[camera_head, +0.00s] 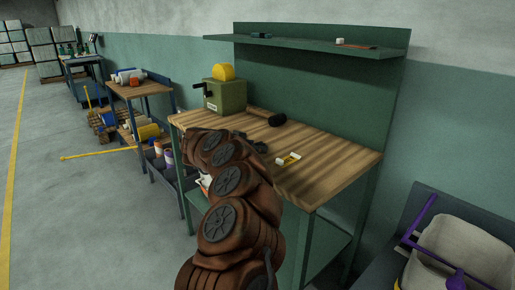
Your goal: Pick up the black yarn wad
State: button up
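A wooden-topped green workbench (335,158) stands ahead of me. A rounded black thing (277,119) lies toward the back of its top, with a dark, thin part running left from it; it may be the black yarn wad, but it is too small to be sure. My brown arm rises from the bottom and bends over the bench's left front. Small dark parts (260,147) show just right of the arm's far end, nearer than the black thing; they look like my gripper, but I cannot tell whether its fingers are open.
A green box (225,95) with a yellow round top stands at the back left of the bench. A small yellow and white item (288,159) lies right of my arm. A shelf (310,43) overhangs the back. The bench's right end is clear.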

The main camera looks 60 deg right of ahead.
jog(key=c, duration=0.4)
jog(key=shift+r+p, duration=0.65)
jog(key=shift+r, duration=1.2)
jog(key=shift+s+a+f, duration=0.15)
jog(key=shift+s+a, duration=0.15)
jog(key=shift+s, duration=0.05)
jog(key=shift+s+a+r, duration=0.2)
jog(key=shift+s+a, duration=0.35)
jog(key=shift+s, duration=0.2)
jog(key=s+a, duration=0.2)
jog(key=s, duration=0.1)
jog(key=s+a, duration=0.3)
jog(key=s, duration=0.1)
jog(key=s+a+r, duration=0.1)
jog(key=s+a, duration=0.2)
jog(key=shift+s+r, duration=0.1)
jog(key=shift+s, duration=0.2)
